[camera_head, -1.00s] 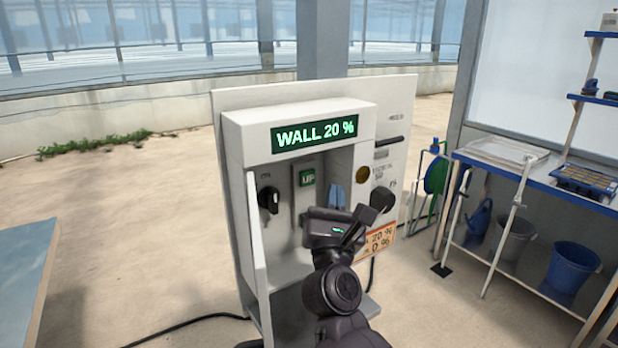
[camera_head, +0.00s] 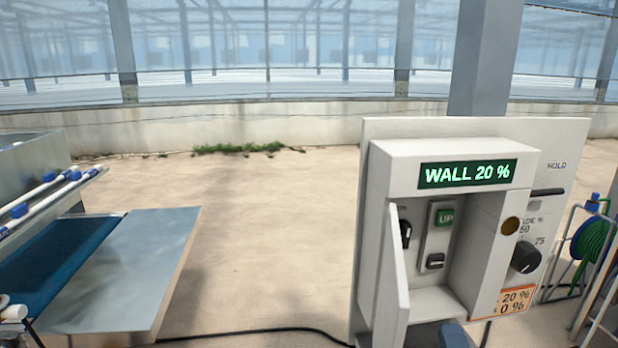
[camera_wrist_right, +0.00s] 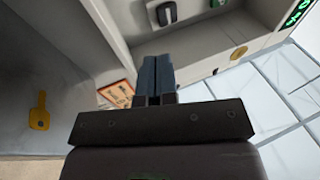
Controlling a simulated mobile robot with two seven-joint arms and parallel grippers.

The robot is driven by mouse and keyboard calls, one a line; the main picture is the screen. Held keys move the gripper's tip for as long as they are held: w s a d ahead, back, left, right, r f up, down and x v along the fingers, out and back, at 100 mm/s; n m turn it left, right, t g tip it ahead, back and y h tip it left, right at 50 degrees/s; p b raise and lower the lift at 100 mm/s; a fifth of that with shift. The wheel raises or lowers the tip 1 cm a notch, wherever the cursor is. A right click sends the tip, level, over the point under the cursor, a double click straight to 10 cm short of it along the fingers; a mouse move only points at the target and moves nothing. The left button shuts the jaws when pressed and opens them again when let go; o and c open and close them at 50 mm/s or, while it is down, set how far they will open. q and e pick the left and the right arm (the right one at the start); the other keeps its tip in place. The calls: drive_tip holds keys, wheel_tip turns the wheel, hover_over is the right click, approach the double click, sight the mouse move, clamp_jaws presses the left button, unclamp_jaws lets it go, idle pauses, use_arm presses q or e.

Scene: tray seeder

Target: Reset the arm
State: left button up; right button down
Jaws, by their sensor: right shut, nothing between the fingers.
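My right gripper (camera_wrist_right: 156,62) is shut and empty in the right wrist view, with its two dark blue fingers together. They point toward the wall control box, apart from it as far as I can tell. In the head view only a blue-grey tip of the right gripper (camera_head: 456,335) shows at the bottom edge, in front of the box. The white control box (camera_head: 440,150) stands upright with its side door open. Its green display (camera_head: 467,173) reads WALL 20 %. My left gripper is out of view.
A black dial (camera_head: 525,257) and an orange label (camera_head: 514,300) are on the box's right panel. A metal machine with a blue belt (camera_head: 60,262) stands at the left. A green hose reel (camera_head: 590,240) stands at the right. A black cable crosses the open floor.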

drive_tip(key=s+d+f+n+g, duration=0.1)
drive_tip(key=s+f+n+g, duration=0.4)
drive_tip(key=s+f+n, duration=0.3)
drive_tip(key=s+d+f+n+g+y, duration=0.1)
drive_tip(key=s+f+n+g, duration=0.4)
drive_tip(key=f, duration=1.2)
drive_tip(key=s+d+n, duration=0.1)
drive_tip(key=s+n, duration=0.3)
drive_tip(key=n, duration=0.3)
drive_tip(key=shift+d, duration=0.2)
idle(0.6)
